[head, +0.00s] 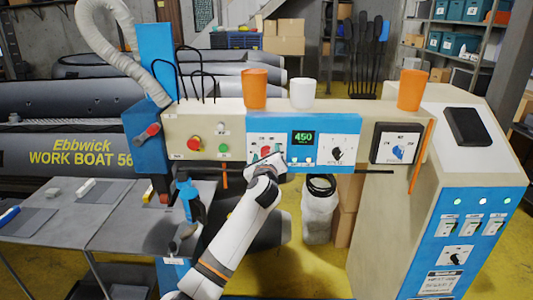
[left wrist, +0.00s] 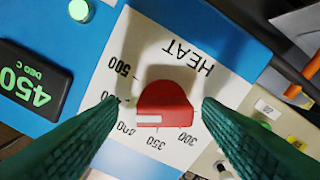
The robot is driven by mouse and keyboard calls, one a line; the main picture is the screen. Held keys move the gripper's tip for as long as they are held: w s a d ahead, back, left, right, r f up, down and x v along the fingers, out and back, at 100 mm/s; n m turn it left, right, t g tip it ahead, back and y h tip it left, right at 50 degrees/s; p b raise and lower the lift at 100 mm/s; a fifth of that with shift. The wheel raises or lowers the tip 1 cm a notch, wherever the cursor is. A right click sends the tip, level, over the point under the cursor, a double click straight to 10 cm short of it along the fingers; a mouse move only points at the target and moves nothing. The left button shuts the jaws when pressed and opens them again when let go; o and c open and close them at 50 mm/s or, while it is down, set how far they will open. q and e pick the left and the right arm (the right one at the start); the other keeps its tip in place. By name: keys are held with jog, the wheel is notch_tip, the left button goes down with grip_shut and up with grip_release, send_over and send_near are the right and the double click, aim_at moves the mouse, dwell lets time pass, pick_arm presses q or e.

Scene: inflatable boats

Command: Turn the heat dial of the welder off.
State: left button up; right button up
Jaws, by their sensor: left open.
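The red heat dial (left wrist: 165,98) sits on a white panel marked HEAT with a scale of figures, on the welder's blue front (head: 345,128). Its white mark points left in the left wrist view, toward figures partly hidden by a finger. My left gripper (left wrist: 159,103) is open, one green finger on each side of the dial, with gaps showing between fingers and dial. In the head view my left gripper (head: 265,160) is at the heat panel, largely covering the dial. The display (head: 303,138) reads 450. My right gripper is not in view.
Right of the display are a black knob (head: 337,154) and a separate dial box (head: 397,143). Red and green buttons (head: 194,143) are to the left. Two orange cups (head: 255,88) and a white cup (head: 302,93) stand on top. A grey table (head: 110,225) is at left.

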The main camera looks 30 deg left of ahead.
pick_arm(q)
jog(key=shift+a, duration=0.1)
jog(key=c, duration=1)
